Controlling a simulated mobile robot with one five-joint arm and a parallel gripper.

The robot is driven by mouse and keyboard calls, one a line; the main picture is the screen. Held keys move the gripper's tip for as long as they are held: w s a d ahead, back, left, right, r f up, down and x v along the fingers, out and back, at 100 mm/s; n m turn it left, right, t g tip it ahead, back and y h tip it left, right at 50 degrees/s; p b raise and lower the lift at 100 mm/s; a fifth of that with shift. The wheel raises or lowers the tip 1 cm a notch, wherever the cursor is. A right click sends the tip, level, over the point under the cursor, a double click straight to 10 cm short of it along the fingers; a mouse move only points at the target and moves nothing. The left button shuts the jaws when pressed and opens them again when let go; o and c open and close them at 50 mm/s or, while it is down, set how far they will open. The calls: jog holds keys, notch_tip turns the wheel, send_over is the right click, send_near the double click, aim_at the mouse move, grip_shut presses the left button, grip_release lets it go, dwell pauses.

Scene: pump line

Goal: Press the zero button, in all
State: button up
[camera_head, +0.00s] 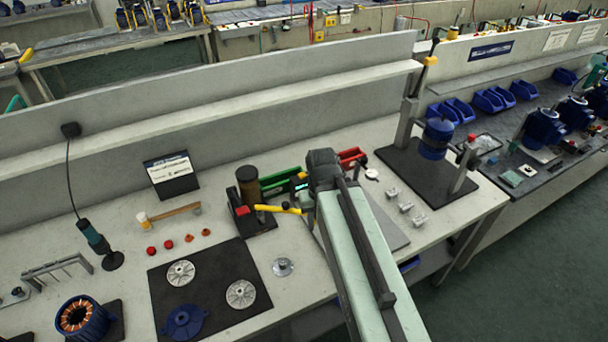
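A small dark unit with a lit green display (299,184) stands on the bench, just left of the end of my arm. I cannot make out a zero button; it is too small or hidden behind my arm. The dark end of my arm with my gripper (323,170) is over the bench beside this display. Its fingers are hidden, so I cannot tell whether they are open or shut, or touching anything. A flat grey plate (391,236) lies right of my arm, partly covered by it.
A black and red device (243,210) with a yellow lever (278,209) stands close left. Green (275,184) and red (351,156) bins sit behind. A black mat (215,316) with metal discs lies front left. A press-like stand (408,120) rises at right.

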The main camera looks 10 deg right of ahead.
grip_shut()
jog(key=shift+a, duration=0.1)
dwell(1.3)
